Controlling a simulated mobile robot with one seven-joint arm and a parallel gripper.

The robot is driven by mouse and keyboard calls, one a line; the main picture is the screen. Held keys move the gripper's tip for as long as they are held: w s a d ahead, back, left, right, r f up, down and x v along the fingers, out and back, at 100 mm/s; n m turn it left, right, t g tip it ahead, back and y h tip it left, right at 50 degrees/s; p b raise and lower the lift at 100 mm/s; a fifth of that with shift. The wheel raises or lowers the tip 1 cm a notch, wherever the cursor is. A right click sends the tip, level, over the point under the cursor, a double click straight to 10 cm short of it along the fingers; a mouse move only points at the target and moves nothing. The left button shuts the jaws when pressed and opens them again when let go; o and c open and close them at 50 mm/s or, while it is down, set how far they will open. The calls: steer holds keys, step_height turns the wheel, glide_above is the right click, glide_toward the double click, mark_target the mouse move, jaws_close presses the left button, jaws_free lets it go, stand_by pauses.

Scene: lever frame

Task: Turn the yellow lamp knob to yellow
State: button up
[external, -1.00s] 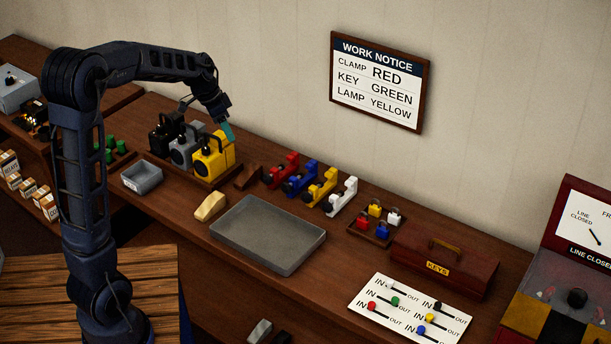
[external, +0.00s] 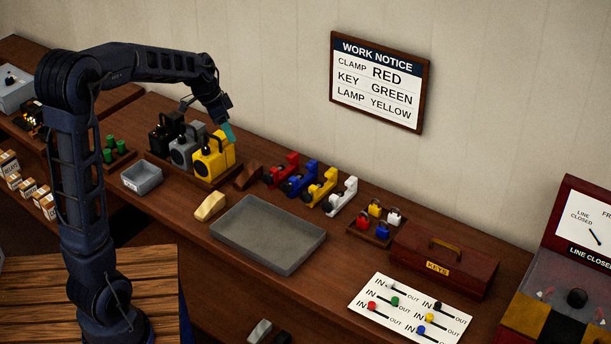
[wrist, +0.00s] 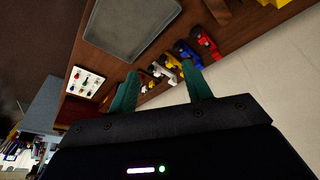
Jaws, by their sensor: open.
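The yellow lamp (external: 212,160) stands at the right end of a row of three lamps on a wooden tray, beside a grey lamp (external: 186,148) and a black lamp (external: 164,134). Its knob is too small to make out in the external view. My gripper (external: 229,134) is at the upper right of the yellow lamp; I cannot tell whether it touches it. In the wrist view my gripper (wrist: 163,92) has its two teal fingers apart with nothing between them.
The work notice (external: 377,81) on the wall reads lamp yellow. Several coloured clamps (external: 318,187) stand right of the lamps, with a wooden block (external: 248,176) between. A grey tray (external: 267,236) lies in front. A small grey bin (external: 142,178) sits front left of the lamps.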

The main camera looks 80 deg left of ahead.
steer(key=s+a+f+n+g, duration=0.2)
steer(key=s+a+f, duration=0.1)
steer(key=a, duration=0.7)
steer(key=n+g, duration=0.2)
steer(key=n, duration=0.1)
glide_toward(205, 147)
steer(key=shift+m, duration=0.3)
step_height(205, 147, down, 8)
steer(key=shift+s+d+f, duration=0.1)
steer(key=shift+d+f, duration=0.05)
steer(key=shift+f, duration=0.1)
steer(key=c, duration=1)
